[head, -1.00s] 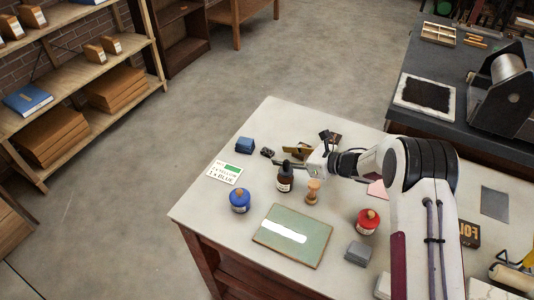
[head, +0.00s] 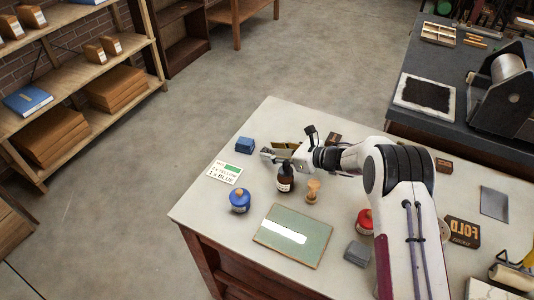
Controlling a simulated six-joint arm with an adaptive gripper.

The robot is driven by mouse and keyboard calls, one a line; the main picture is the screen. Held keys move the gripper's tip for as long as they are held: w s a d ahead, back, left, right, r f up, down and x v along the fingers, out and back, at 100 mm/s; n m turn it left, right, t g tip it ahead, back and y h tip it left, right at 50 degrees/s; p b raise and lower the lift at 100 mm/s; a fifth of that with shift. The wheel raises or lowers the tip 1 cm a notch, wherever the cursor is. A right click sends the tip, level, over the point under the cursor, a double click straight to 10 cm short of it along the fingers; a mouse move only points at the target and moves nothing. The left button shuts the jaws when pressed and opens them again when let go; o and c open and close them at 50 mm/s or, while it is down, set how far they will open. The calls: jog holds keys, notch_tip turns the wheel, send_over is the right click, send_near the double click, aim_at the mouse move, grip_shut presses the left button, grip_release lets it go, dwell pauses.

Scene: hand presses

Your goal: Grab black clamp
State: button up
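My gripper (head: 268,154) is low over the white table, at the spot where a small black object, likely the black clamp, showed before. The clamp is now mostly or wholly hidden by the gripper's fingers. The view is too small to show whether the fingers are apart or closed on it.
A printed card (head: 224,172), a blue jar (head: 239,201), a wooden stamp (head: 313,190), a green board (head: 293,236), a red jar (head: 365,221) and a grey block (head: 357,253) are on the white table (head: 205,205). The table's left corner area is clear.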

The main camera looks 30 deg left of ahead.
jog(key=shift+a+f, duration=0.2)
jog(key=shift+a, duration=0.25)
jog(key=shift+w, duration=0.1)
grip_shut()
